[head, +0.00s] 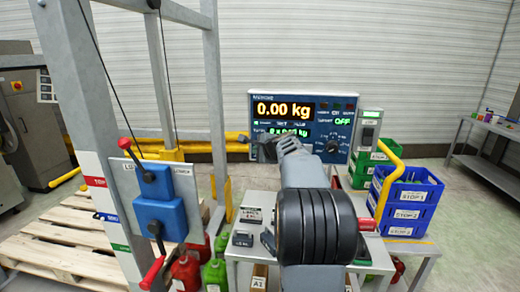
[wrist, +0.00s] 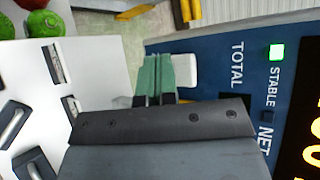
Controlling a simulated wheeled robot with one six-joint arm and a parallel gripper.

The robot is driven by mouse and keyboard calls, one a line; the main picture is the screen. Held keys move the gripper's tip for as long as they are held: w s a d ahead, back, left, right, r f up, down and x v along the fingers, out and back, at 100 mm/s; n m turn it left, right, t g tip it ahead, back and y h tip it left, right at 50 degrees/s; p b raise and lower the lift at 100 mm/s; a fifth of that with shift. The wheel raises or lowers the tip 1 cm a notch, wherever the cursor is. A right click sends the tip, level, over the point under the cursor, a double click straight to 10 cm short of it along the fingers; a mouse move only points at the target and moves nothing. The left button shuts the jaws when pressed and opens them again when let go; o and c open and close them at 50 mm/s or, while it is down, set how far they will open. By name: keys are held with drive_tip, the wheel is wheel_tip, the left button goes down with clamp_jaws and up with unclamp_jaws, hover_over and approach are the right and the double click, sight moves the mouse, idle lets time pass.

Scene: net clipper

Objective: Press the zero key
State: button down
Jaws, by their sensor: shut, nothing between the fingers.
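The blue indicator panel (head: 303,97) stands upright at the middle of the head view and reads 0.00 kg in orange. My gripper (head: 254,140) is in front of its lower left part; my arm hides much of the lower panel. In the wrist view my gripper (wrist: 154,58) is shut and empty, its green fingertips side by side at the panel (wrist: 212,75). A plain white key (wrist: 187,70) lies right beside them and is partly covered. I cannot read a zero label on it, nor tell whether the fingertips touch it.
The panel has a dark knob (head: 333,146) and a green OFF readout (head: 342,121). A grey post frame (head: 214,90) stands left, with a blue block (head: 157,205) on it. Blue crates (head: 408,200) are at the right. A white table (head: 262,203) lies below.

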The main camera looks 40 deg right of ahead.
drive_tip(key=shift+s+a+b, duration=1.15)
drive_tip(key=shift+s+a, duration=0.6)
drive_tip(key=shift+s, duration=0.05)
drive_tip(key=s+a+f+n+g+y, duration=0.1)
drive_tip(key=s+a+f+n+g, duration=0.25)
drive_tip(key=a+f+n, duration=0.2)
drive_tip(key=s+a+f+n+g+y, duration=0.1)
drive_tip(key=s+a+f+n+g, duration=0.1)
drive_tip(key=s+a+f+n, duration=0.4)
drive_tip(key=s+a+f+n+g+h, duration=0.1)
drive_tip(key=s+a+f+n+g, duration=0.3)
drive_tip(key=s+a+n, duration=0.7)
drive_tip(key=s+a+f, duration=0.2)
drive_tip(key=s+a, duration=0.1)
drive_tip(key=shift+f, duration=0.4)
